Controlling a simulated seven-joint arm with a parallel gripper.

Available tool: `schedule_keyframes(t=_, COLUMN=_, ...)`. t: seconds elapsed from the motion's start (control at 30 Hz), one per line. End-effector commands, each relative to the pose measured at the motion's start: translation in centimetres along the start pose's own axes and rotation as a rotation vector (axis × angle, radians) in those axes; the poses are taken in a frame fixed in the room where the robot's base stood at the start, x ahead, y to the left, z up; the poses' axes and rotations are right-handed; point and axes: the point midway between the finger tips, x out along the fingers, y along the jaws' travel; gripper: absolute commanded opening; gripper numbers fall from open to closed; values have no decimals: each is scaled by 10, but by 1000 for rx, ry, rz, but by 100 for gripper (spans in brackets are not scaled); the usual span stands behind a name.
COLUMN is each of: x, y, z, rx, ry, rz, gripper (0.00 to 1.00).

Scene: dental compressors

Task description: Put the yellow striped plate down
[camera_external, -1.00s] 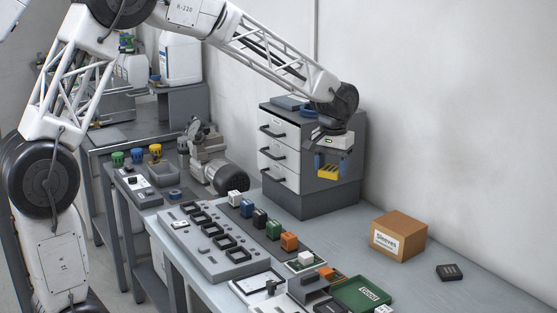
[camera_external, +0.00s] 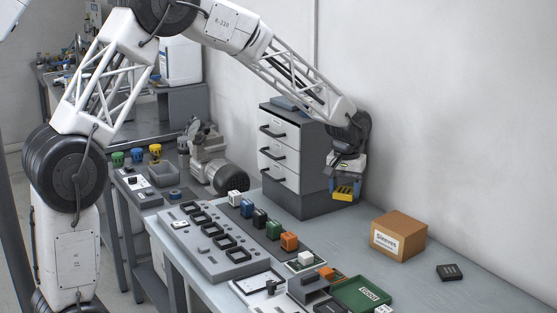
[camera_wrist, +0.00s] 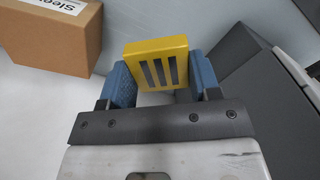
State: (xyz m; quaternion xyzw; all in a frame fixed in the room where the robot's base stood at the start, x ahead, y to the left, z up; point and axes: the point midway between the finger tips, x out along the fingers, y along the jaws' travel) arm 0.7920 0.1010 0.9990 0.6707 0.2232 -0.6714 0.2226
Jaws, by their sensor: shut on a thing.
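The yellow striped plate (camera_wrist: 157,66) is a small yellow block with dark stripes on its face. In the wrist view it sits between the two blue fingers of my gripper (camera_wrist: 161,82), which is shut on it. In the external view my gripper (camera_external: 346,185) hangs in front of the right side of the grey drawer unit, with the yellow plate (camera_external: 344,194) at its lower end. The plate looks to be above the bench top (camera_external: 345,235), but the exact gap cannot be told.
A cardboard box (camera_external: 399,237) stands to the right of my gripper. The drawer unit (camera_external: 285,160) is close on the left. A small dark block (camera_external: 449,272) lies at far right. A grey fixture (camera_external: 210,240), coloured blocks and a green tray (camera_external: 362,294) fill the front. Bench between gripper and box is clear.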

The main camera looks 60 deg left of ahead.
Motion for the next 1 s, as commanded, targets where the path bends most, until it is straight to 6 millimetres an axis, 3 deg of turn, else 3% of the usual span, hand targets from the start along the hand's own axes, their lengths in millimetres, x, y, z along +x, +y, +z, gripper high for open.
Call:
schedule_keyframes(t=0.1, x=11, y=-16, z=2, rx=-80, ry=0, rz=0, gripper=30)
schedule_keyframes(t=0.3, x=19, y=-27, z=3, rx=-142, ry=1, rz=0, gripper=30)
schedule_keyframes(t=0.73, x=24, y=-27, z=3, rx=-145, ry=0, rz=0, gripper=30)
schedule_keyframes(t=1.0, x=55, y=-27, z=3, rx=-145, ry=-1, rz=-1, gripper=30)
